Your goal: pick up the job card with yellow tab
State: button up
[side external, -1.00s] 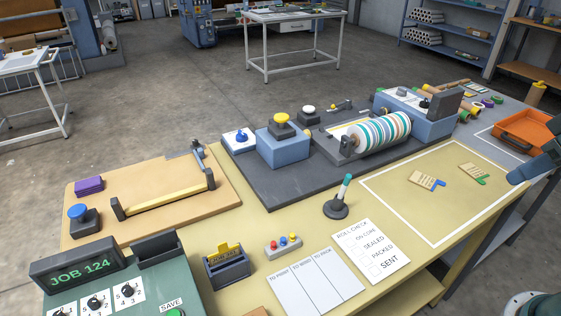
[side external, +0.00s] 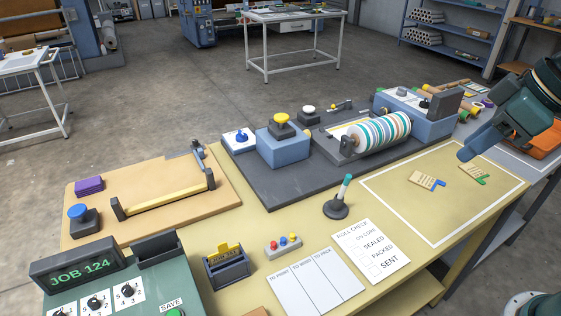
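A yellow tabbed piece (side external: 229,249), which looks like the job card with yellow tab, stands upright in a small dark grey holder (side external: 229,271) at the front of the bench. Its lower part is hidden in the holder. My gripper (side external: 466,152) is at the right, above the white-outlined area, well apart from the holder. Its fingers are seen from an angle that does not show whether they are open or shut. A tan card with a blue tab (side external: 424,180) and one with a green tab (side external: 472,172) lie flat in the outlined area.
A button block (side external: 284,246) and a pen stand (side external: 338,207) are right of the holder. The green JOB 124 console (side external: 120,280) is to its left. Printed sheets (side external: 370,252) lie at the front. The calender press with its striped roll (side external: 382,132) stands behind.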

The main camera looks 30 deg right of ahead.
jog(key=w+a+f+n+g+y, duration=0.25)
jog(key=w+a+n, duration=0.25)
jog(key=w+a, duration=0.4)
jog(key=w+a+f+n+g+y, duration=0.1)
jog(key=w+a+f+n, duration=0.35)
jog(key=w+a, duration=0.45)
jog(key=w+a+f+n+g+y, duration=0.1)
jog(key=a+f+n, duration=0.3)
jog(key=a, duration=0.5)
notch_tip(320, 180, down, 2)
jog(key=shift+w+a+f+n+g+y, duration=0.1)
jog(key=shift+w+a+n+g+y, duration=0.05)
jog(key=shift+a+n+g+y, duration=0.2)
jog(key=shift+f, duration=0.1)
send_over(223, 250)
jog(key=d, duration=0.3)
notch_tip(223, 250, down, 7)
jog(key=shift+x, duration=2.65)
